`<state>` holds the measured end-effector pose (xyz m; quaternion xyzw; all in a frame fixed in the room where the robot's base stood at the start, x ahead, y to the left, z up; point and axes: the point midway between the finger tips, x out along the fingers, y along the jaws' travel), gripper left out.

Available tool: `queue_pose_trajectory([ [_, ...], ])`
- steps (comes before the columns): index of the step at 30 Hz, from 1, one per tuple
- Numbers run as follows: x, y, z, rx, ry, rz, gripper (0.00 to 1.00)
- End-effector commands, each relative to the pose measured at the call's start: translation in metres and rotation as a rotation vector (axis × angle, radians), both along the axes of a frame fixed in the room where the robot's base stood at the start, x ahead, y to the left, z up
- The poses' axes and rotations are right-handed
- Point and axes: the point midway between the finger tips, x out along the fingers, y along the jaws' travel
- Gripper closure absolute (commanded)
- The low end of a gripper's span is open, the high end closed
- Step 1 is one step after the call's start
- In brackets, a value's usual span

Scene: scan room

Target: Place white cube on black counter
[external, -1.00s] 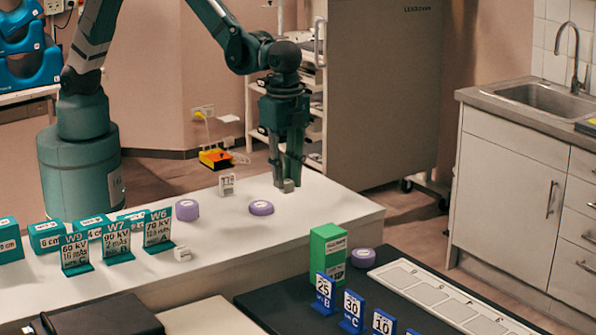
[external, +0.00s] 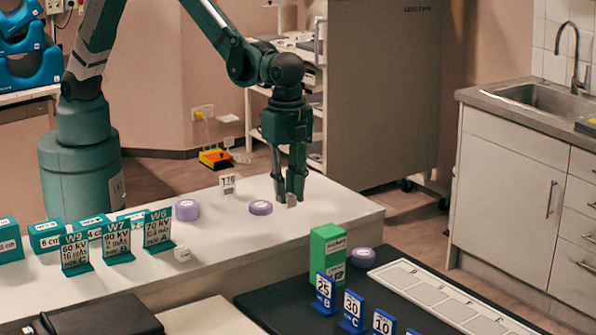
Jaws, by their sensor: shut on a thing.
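My gripper (external: 290,197) is shut on a small pale cube (external: 292,201), mostly hidden by the fingers, over the right part of the white counter. Whether the cube touches the surface is hard to tell. Another small white cube (external: 182,254) with dark marks sits on the white counter in front of the sign marked W6. The black counter (external: 278,304) is at the lower right, nearer the camera than my gripper.
The white counter (external: 330,215) also holds two purple rolls (external: 260,207), a small 170 tag (external: 228,184) and several teal signs and boxes at left. On the black counter are a green box (external: 327,255), a purple roll (external: 363,257), several blue number signs and a white tray (external: 440,297).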

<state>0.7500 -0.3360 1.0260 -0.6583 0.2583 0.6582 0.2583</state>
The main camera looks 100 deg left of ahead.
Motion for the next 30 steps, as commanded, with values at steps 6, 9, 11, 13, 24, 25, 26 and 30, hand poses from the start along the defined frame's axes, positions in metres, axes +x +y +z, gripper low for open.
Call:
queue_pose_trajectory([
  [6, 0.013, -0.064, -0.032, 0.000, 0.000, -0.016, 0.91],
  [9, 0.017, -0.095, -0.045, 0.000, 0.000, -0.022, 0.91],
  [11, 0.018, -0.113, -0.052, 0.000, 0.000, -0.026, 0.91],
  [13, 0.020, -0.132, -0.060, 0.001, -0.001, -0.029, 0.91],
  [24, 0.020, -0.188, -0.079, 0.001, -0.001, -0.037, 0.91],
  [25, 0.020, -0.189, -0.079, 0.001, -0.001, -0.037, 0.91],
  [26, 0.020, -0.189, -0.079, 0.001, -0.001, -0.037, 0.91],
  [30, 0.020, -0.190, -0.079, 0.001, -0.001, -0.037, 0.91],
])
